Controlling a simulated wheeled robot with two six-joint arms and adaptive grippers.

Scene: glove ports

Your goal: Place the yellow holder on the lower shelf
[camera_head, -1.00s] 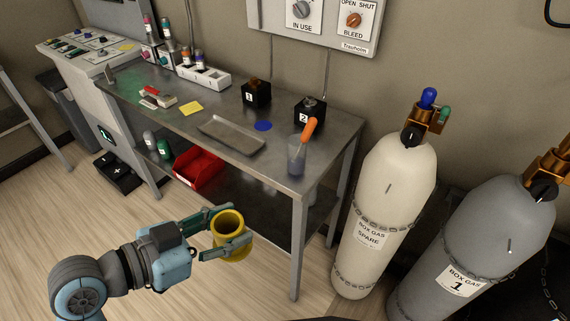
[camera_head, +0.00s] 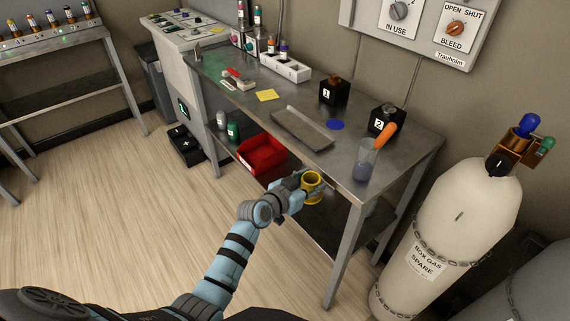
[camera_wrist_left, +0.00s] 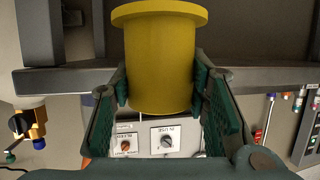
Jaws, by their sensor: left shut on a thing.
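The yellow holder (camera_head: 313,186) is a round, open-topped cup with a flared rim. My left gripper (camera_head: 300,184) is shut on it, with one finger on each side. In the left wrist view the holder (camera_wrist_left: 160,60) fills the middle, between the green finger pads (camera_wrist_left: 160,92). The lower shelf (camera_head: 322,224) is the dark board under the workbench. The holder shows in front of that shelf, below the tabletop's front edge; whether it touches the shelf I cannot tell. My right gripper is not in view.
A red bin (camera_head: 262,154) and green bottle (camera_head: 233,131) stand on the lower shelf, left of the holder. The workbench top (camera_head: 350,150) overhangs the shelf, and a front leg (camera_head: 343,255) stands to the right. A white gas cylinder (camera_head: 455,215) is further right.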

